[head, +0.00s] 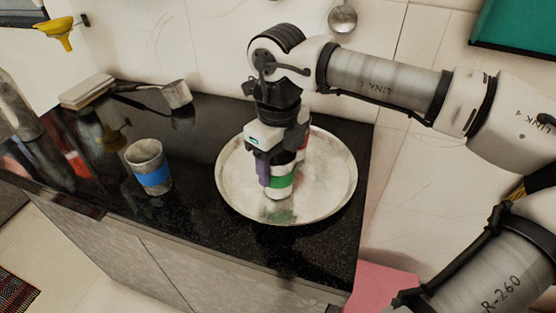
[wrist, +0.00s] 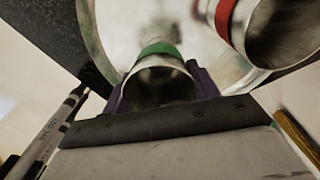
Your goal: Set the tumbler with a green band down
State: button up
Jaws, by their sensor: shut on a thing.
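The tumbler with a green band (head: 280,183) is a metal cup standing upright over the round metal tray (head: 334,197). My gripper (head: 276,171) comes down from above and is shut on this tumbler, with a purple finger pad at its left side. In the wrist view the tumbler's open mouth (wrist: 158,84) sits between the purple pads. Whether its base touches the tray I cannot tell. A tumbler with a red band (head: 303,148) stands on the tray behind my gripper, partly hidden; it also shows in the wrist view (wrist: 282,35), apart from the held one.
A tumbler with a blue band (head: 150,168) stands on the black counter (head: 203,222) left of the tray. A metal ladle-like pot (head: 176,94) and a pale block (head: 88,91) lie at the back left. The tray's left and front areas are bare.

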jog(key=shift+f, duration=0.2)
jog(key=o, duration=1)
jog(key=shift+r, duration=0.1)
jog(key=shift+r, duration=0.1)
notch_tip(320, 180, up, 12)
jog(key=shift+s, duration=0.1)
